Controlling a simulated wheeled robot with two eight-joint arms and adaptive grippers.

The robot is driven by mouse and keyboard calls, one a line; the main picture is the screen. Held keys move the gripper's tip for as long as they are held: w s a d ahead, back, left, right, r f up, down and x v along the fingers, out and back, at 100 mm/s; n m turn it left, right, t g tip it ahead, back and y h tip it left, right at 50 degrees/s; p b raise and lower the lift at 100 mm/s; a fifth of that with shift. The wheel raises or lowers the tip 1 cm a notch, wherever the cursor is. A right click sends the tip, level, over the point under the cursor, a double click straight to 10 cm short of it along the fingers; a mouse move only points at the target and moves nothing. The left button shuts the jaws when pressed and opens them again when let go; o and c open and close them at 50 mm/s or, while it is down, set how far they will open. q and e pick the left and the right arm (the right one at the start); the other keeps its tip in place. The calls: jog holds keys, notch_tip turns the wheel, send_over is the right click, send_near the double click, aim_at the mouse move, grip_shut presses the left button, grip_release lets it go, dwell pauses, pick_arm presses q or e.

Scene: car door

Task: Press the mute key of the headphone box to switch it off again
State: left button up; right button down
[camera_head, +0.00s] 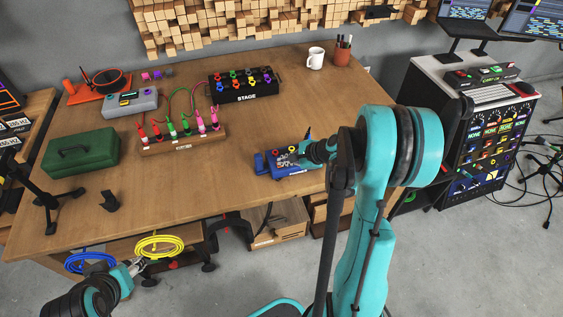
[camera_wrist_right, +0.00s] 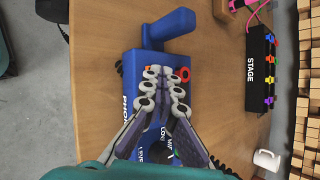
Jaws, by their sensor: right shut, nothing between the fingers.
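The headphone box is a blue box (camera_head: 264,167) near the front right of the wooden table. In the right wrist view its blue top (camera_wrist_right: 131,64) carries white lettering, partly readable as "PHON", and a blue arm (camera_wrist_right: 171,24) sticks out at its far end. An orange-red ring (camera_wrist_right: 184,74) shows on it beside my fingertips. My right gripper (camera_head: 301,151) is shut and empty, over the box; its fingers (camera_wrist_right: 164,88) hide much of the top, and I cannot tell whether they touch it. The mute key cannot be made out. My left gripper (camera_head: 135,266) is low at the front left, away from the box.
A black STAGE box (camera_head: 243,97), a wooden block with colored plugs (camera_head: 181,143), a grey device (camera_head: 130,103) and a green case (camera_head: 80,153) stand on the table (camera_head: 190,190). A white mug (camera_head: 315,58) and pen cup (camera_head: 342,54) stand at the back. Tabletop left of the headphone box is clear.

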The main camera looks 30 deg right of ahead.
jog(key=shift+r+p, duration=2.2)
jog(key=shift+r, duration=0.85)
jog(key=shift+f, duration=0.1)
jog(key=s+a+r+n+h, duration=0.2)
jog(key=s+a+r+n, duration=0.3)
jog(key=n, duration=0.5)
jog(key=s+a+r+n+g+h, duration=0.1)
jog(key=s+a+r+n, duration=0.4)
jog(key=s+a+n, duration=0.5)
jog(key=shift+s+a+r+n+h, duration=0.2)
jog(key=shift+s+n+h, duration=0.5)
jog(key=shift+s, duration=0.45)
